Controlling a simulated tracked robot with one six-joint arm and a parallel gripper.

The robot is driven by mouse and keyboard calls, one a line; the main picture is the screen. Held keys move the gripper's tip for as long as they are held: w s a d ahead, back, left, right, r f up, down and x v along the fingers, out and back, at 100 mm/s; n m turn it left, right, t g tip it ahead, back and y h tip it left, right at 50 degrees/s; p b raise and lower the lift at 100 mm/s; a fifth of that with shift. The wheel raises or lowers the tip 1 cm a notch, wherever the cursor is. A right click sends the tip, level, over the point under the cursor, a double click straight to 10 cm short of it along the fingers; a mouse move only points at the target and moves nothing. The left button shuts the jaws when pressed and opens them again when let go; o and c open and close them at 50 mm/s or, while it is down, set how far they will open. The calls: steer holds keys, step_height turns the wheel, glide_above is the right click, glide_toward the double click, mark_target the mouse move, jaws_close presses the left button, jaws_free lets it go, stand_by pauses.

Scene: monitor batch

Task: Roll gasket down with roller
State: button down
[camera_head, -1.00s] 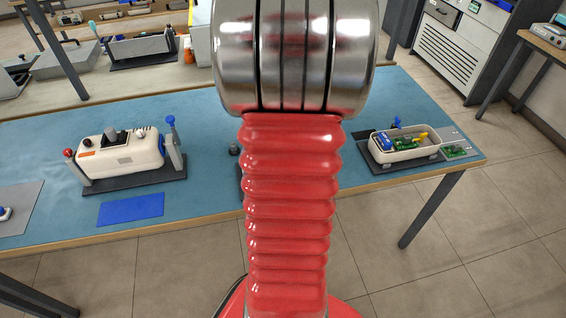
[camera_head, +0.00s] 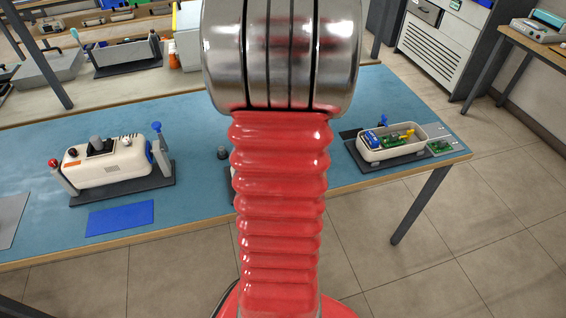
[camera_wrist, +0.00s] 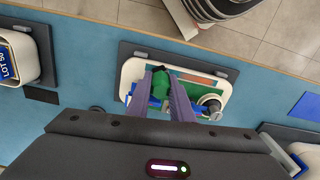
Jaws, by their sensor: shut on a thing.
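In the wrist view my gripper (camera_wrist: 180,99) has two purple fingers, shut on a green piece (camera_wrist: 160,83) that looks like the roller's handle. The roller's lower end is hidden by the fingers. They are over an open white housing (camera_wrist: 132,70) on a dark base plate. Inside the housing are green and blue surfaces and a grey round part (camera_wrist: 211,104). I cannot make out the gasket clearly, nor whether the roller touches it. In the head view my red arm hides the gripper and most of this housing.
A closed white unit (camera_head: 105,165) on a clamp fixture stands left on the blue bench (camera_head: 190,125). A blue mat (camera_head: 120,218) lies before it. An open white housing (camera_head: 385,155) with boards stands at right.

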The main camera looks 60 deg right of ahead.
steer(key=shift+s, duration=0.1)
steer(key=shift+s+d+r, duration=0.1)
steer(key=shift+s+d, duration=0.7)
stand_by(0.4)
steer(key=shift+w+a, duration=0.8)
steer(key=shift+w, duration=0.1)
steer(key=shift+w, duration=0.1)
steer(key=shift+w+a, duration=0.75)
